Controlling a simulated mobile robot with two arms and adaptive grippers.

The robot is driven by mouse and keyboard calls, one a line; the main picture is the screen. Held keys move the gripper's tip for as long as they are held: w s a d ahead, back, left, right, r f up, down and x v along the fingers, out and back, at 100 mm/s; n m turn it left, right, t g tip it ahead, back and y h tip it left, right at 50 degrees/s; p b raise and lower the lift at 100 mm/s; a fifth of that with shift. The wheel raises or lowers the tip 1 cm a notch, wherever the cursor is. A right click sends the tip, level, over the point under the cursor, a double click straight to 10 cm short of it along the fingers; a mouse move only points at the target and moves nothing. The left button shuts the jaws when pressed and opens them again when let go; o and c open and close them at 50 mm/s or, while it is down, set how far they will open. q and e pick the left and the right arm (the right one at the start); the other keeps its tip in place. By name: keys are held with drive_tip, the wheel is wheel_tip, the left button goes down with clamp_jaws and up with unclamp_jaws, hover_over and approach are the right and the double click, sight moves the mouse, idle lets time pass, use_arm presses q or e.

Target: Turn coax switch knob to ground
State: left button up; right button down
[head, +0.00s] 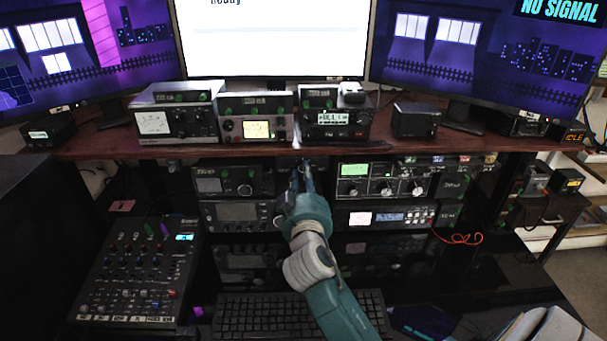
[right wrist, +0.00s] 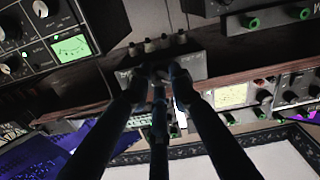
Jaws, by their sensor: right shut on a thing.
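The coax switch is a small grey box (right wrist: 188,62) with several connectors along one side, seen in the right wrist view against the wooden shelf edge. Its knob is mostly hidden by my fingers. My right gripper (right wrist: 156,82) is shut on the knob, with its three dark fingers around it. In the head view the right gripper (head: 302,170) reaches up to just below the shelf, between the two stacks of rack units, and hides the switch there. I cannot read the switch's labels or the knob's pointing. My left gripper is not in view.
The wooden shelf (head: 468,146) runs just above the gripper, with several radios on it. Rack units stand close on both sides, one with a green screen (head: 355,169). A mixer (head: 137,270) and keyboard (head: 245,316) lie below.

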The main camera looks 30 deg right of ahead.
drive_tip(key=n, duration=0.1)
drive_tip(key=n+p, duration=0.1)
drive_tip(key=n, duration=0.2)
drive_tip(key=shift+f+n+p, duration=0.3)
drive_tip(key=shift+n+p, duration=0.1)
drive_tip(key=shift+f, duration=0.1)
idle(0.4)
drive_tip(key=c, duration=1.6)
unclamp_jaws()
drive_tip(key=shift+s, duration=0.1)
drive_tip(key=shift+c, duration=0.2)
drive_tip(key=shift+o, duration=0.4)
drive_tip(key=shift+r, duration=0.2)
drive_tip(key=v, duration=0.7)
drive_tip(key=shift+s+a, duration=0.15)
drive_tip(key=shift+s, duration=0.05)
